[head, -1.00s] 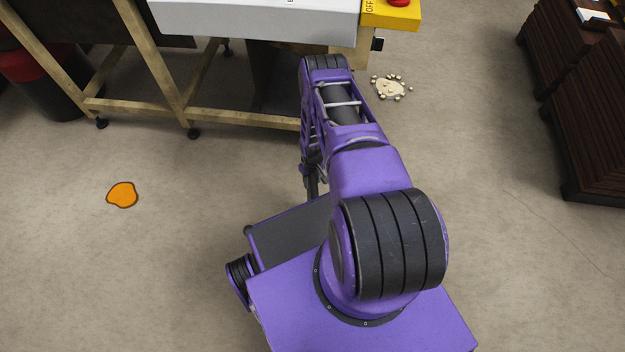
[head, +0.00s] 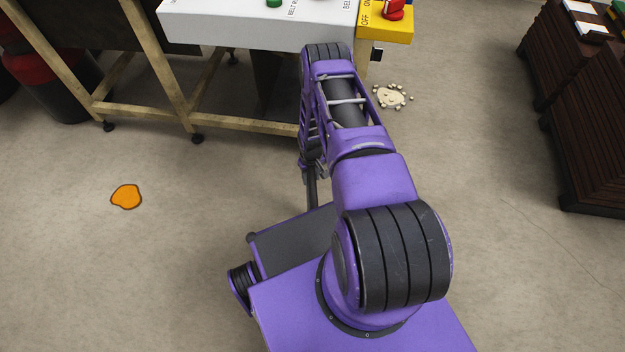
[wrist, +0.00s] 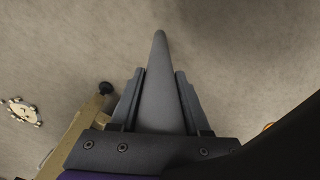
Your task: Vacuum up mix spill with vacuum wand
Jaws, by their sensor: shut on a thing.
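My gripper (wrist: 160,100) is shut on a grey tapered vacuum wand (wrist: 163,85) in the wrist view, with its narrow tip pointing away from the jaws over bare floor. In the head view my arm hides the gripper; a dark length of what looks like the wand (head: 312,188) shows below the arm. A pale, crumbly mix spill (head: 391,97) with small lumps around it lies on the floor right of my arm. The spill also shows at the left edge of the wrist view (wrist: 22,112), apart from the wand tip.
An orange puddle (head: 126,197) lies on the floor at left. A wooden-framed machine (head: 180,95) with a white panel (head: 255,25) and yellow switch box (head: 385,25) stands behind my arm. Dark wooden stacks (head: 585,120) stand at right. Floor between is open.

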